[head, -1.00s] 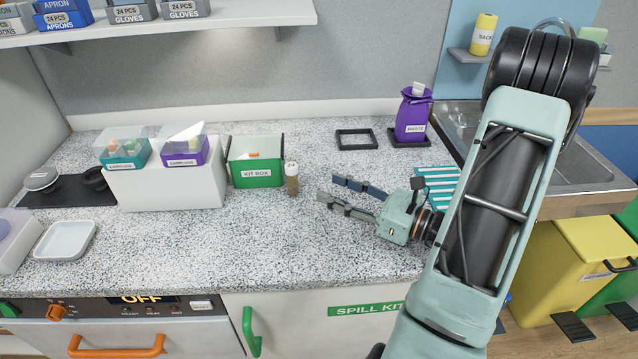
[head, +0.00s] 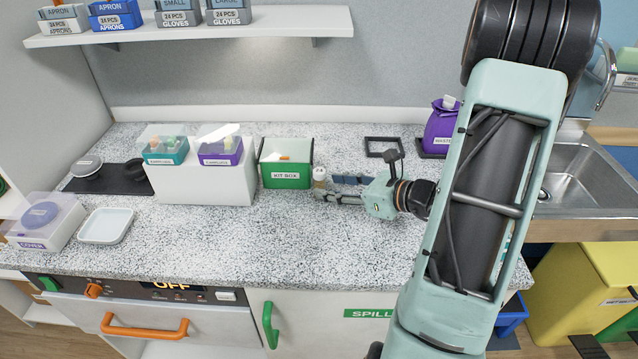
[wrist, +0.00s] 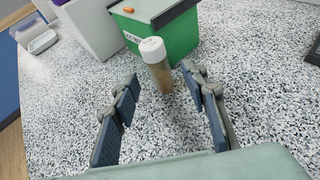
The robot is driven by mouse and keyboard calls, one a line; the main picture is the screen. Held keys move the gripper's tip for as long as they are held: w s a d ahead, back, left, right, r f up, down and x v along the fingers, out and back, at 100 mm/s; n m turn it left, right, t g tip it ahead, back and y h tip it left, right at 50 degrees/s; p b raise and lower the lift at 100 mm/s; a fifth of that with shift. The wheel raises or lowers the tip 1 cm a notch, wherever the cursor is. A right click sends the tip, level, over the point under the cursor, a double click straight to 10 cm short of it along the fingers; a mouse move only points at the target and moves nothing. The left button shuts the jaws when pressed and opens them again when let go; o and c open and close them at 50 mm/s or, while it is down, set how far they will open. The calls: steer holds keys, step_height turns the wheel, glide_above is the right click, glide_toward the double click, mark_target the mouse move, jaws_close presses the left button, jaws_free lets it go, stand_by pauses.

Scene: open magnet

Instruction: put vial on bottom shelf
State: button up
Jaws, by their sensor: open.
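The vial (head: 320,176) is a small clear container with a white cap and brownish contents. It stands upright on the speckled counter beside the front right corner of the green kit box (head: 287,180). My gripper (head: 327,188) is open and low over the counter, reaching in from the right. In the wrist view the vial (wrist: 158,68) stands between and just beyond the two fingertips, with a gap to each finger. The fingers partly cover the vial's base in the head view. A white wall shelf (head: 195,32) is above the counter; I cannot tell which shelf is the bottom one.
A white tray (head: 106,226) lies at left. The front counter is clear.

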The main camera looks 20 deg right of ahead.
mark_target(324, 184)
steer(key=x, duration=0.4)
steer(key=shift+w+a, duration=0.25)
steer(key=shift+w, duration=0.1)
jaws_close()
